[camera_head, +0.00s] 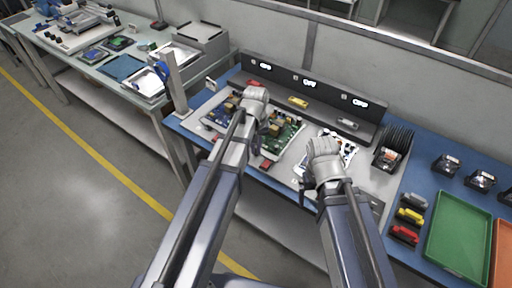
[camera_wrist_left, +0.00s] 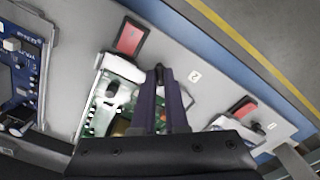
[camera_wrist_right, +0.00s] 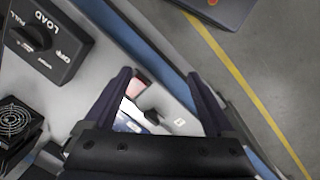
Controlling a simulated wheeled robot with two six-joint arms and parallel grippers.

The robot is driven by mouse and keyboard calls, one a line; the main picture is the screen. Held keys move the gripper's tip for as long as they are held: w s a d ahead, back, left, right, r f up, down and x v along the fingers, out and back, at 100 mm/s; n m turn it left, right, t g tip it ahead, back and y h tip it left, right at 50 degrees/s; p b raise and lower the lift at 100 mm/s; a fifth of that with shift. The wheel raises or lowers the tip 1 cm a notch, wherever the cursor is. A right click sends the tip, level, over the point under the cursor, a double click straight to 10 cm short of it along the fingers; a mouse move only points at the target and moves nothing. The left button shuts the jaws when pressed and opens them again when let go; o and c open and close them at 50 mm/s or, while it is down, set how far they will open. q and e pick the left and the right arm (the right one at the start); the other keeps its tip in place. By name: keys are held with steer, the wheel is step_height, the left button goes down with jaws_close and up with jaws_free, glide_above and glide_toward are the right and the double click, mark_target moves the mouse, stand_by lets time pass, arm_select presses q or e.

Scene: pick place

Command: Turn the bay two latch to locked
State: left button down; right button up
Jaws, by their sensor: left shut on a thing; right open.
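In the left wrist view my left gripper (camera_wrist_left: 161,84) is shut on the bay two latch (camera_wrist_left: 158,68), beside the label "2" (camera_wrist_left: 194,77). Only the latch's dark tip shows between the fingers, so its angle is hard to read. The bay two green circuit board (camera_wrist_left: 100,110) lies beside the fingers; it also shows in the head view (camera_head: 287,137).
A red block (camera_wrist_left: 130,38) sits in front of the bay two board, and another (camera_wrist_left: 243,107) at bay one. A dark box marked LOAD (camera_wrist_right: 45,42) and a fan unit (camera_wrist_right: 14,122) stand near the right gripper. A green tray (camera_head: 459,237) lies farther right.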

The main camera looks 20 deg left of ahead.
mark_target(256, 151)
arm_select(q)
steer(key=m, duration=0.3)
steer(key=shift+m, duration=0.3)
steer(key=shift+s+m, duration=0.1)
steer(key=shift+m, duration=1.7)
steer(key=c, duration=0.9)
jaws_free()
steer(key=shift+c, duration=0.2)
step_height(256, 151, up, 8)
steer(key=p, duration=0.8)
steer(key=shift+f, duration=0.1)
arm_select(e)
step_height(256, 151, up, 8)
